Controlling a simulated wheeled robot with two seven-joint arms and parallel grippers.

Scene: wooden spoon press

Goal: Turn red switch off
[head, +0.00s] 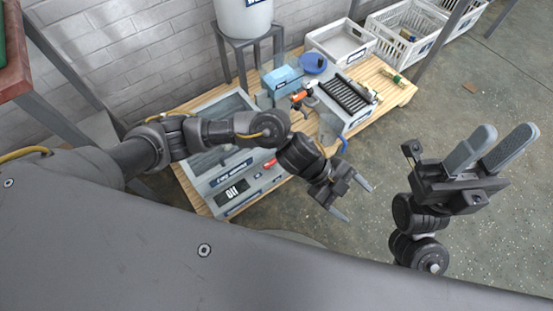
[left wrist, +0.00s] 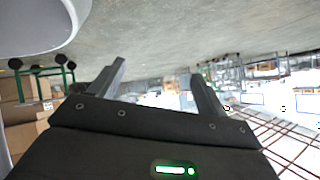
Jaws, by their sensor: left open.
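The red switch (head: 270,163) is a small red part on the front of the grey press machine (head: 215,180), beside a dark panel with white lettering (head: 236,190). My left arm passes over the machine and hides part of it. My left gripper (head: 355,199) is open and empty, to the right of the switch and apart from it. The left wrist view shows its two spread fingers (left wrist: 158,75) with nothing between them; the switch is not in that view. My right gripper (head: 508,132) is open and empty at the far right, fingers pointing up.
White crates (head: 405,35) stand behind. The floor (head: 430,120) between the grippers is clear.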

